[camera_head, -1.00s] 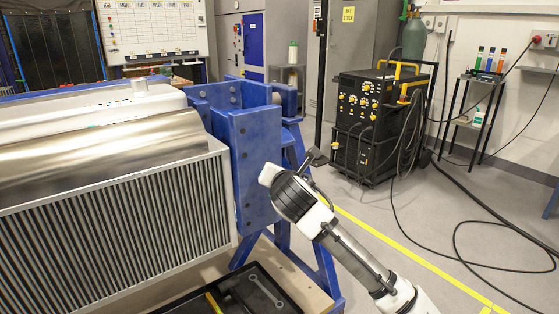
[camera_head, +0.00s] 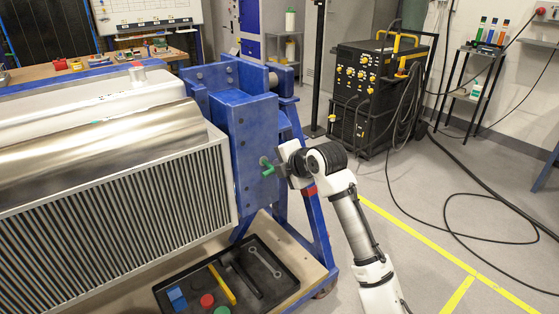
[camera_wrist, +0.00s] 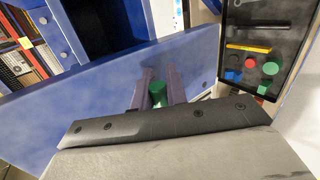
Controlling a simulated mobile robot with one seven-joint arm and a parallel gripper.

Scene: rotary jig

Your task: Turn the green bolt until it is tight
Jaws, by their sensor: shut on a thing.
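The green bolt (camera_head: 268,169) sticks out of the face of the blue jig plate (camera_head: 251,140), near its right edge. My gripper (camera_head: 277,170) is at the bolt from the right. In the wrist view the green bolt (camera_wrist: 157,92) sits between the two dark fingers of my gripper (camera_wrist: 158,82), with the blue plate (camera_wrist: 90,105) just beyond them. The gripper is shut on the bolt. How far the bolt is screwed in cannot be seen; its inner end is hidden.
A black tray (camera_head: 284,292) below the jig holds a wrench, a yellow-handled tool and red, green and blue pieces; it also shows in the wrist view (camera_wrist: 229,10). A finned metal block (camera_head: 120,220) fills the left. A welding cart (camera_head: 372,90) stands behind; floor at right is mostly clear, with cables.

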